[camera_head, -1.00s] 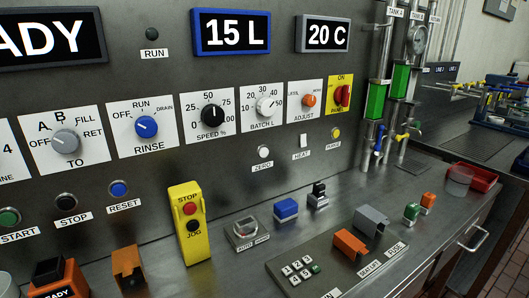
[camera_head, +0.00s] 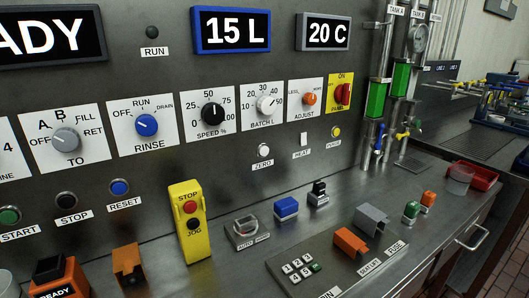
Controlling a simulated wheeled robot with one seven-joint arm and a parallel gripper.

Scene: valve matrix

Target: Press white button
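The white button (camera_head: 263,150) is a small round push button on the grey upright panel, above a label reading ZERO. It sits below the BATCH L dial, and nothing covers it. A white rectangular rocker (camera_head: 304,139) labelled HEAT is to its right. My gripper is not in view.
A yellow STOP/JOG box (camera_head: 189,222) stands on the metal bench, left of the button. A blue block (camera_head: 286,208), a small glass-topped switch (camera_head: 245,231) and a keypad plate (camera_head: 301,268) are on the bench. Green-filled tubes (camera_head: 375,101) stand at the right. Bench around them is partly clear.

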